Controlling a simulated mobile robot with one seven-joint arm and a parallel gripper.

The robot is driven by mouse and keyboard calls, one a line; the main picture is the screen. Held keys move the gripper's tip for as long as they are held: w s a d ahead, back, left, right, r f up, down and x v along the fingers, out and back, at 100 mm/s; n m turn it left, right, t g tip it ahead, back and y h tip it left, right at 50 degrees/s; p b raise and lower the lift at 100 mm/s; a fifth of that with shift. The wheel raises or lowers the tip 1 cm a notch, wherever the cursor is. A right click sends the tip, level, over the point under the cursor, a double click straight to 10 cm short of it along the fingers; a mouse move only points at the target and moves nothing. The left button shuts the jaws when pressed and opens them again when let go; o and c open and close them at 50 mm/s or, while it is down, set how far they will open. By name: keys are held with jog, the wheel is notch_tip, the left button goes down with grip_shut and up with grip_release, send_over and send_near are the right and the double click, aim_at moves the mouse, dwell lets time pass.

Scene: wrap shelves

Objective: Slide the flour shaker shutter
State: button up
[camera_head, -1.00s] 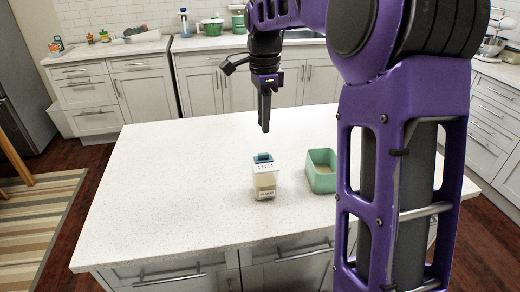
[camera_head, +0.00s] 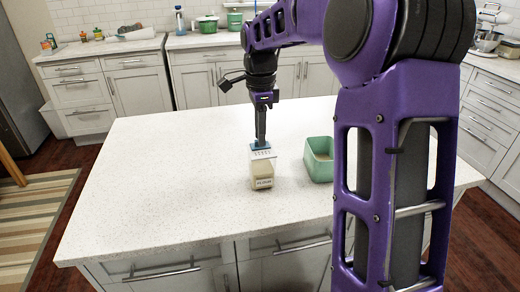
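The flour shaker (camera_head: 262,170) stands upright on the white island counter. The fingers look close together from this side. I cannot tell whether they touch or grip the shutter, as the contact spot is small.
A green open box (camera_head: 319,160) with pale contents stands just right of the shaker. The island counter (camera_head: 150,180) is clear to the left. My purple arm covers the right side of the view.

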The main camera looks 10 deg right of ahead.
jog(key=shift+f, duration=0.55)
jog(key=shift+r, duration=0.35)
dwell(0.3)
jog(key=shift+c, duration=0.3)
jog(key=c, duration=0.4)
jog(key=shift+o, duration=0.2)
jog(key=shift+s+b, duration=0.35)
jog(key=shift+s, duration=1.35)
jog(key=o, duration=0.5)
jog(key=shift+o, duration=0.2)
